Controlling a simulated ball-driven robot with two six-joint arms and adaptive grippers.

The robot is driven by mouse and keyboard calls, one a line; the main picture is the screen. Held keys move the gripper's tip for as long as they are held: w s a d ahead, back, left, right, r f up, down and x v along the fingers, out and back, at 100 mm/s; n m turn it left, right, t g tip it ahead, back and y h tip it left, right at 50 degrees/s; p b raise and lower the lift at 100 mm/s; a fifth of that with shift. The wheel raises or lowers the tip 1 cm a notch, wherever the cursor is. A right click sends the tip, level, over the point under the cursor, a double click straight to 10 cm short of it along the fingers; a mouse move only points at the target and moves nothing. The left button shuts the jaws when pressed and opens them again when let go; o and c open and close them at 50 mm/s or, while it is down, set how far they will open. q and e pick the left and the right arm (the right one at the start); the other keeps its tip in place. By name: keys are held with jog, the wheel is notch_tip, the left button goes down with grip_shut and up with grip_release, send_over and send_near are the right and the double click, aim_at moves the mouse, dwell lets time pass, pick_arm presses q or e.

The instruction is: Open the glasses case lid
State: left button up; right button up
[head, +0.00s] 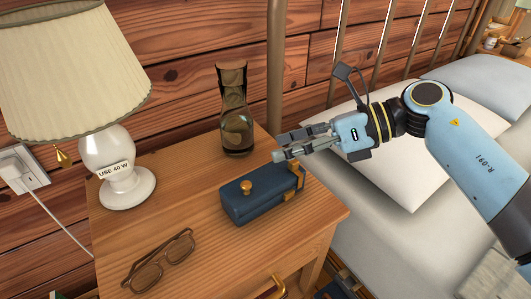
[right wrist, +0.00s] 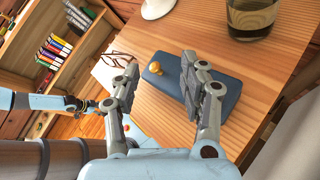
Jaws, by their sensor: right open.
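The blue glasses case (head: 255,203) lies shut on the wooden nightstand, with a round brass knob (head: 246,187) on its lid and brass fittings at its right end. My right gripper (head: 278,147) is open and empty, above and behind the case, apart from it. In the right wrist view the case (right wrist: 218,100) and knob (right wrist: 155,68) show beyond the fingers, and the right finger hides part of the case. My left gripper is not in the head view. A blue arm of mine shows at the left of the right wrist view, its jaws unclear.
A lamp (head: 112,160) stands at the left of the nightstand (head: 195,205), and a dark glass vase (head: 236,120) stands behind the case. Folded glasses (head: 160,262) lie in front. The bed with pillows (head: 385,160) is at the right.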

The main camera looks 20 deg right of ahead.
jog(key=shift+s+d+r, duration=0.1)
jog(key=shift+d, duration=0.1)
dwell(0.3)
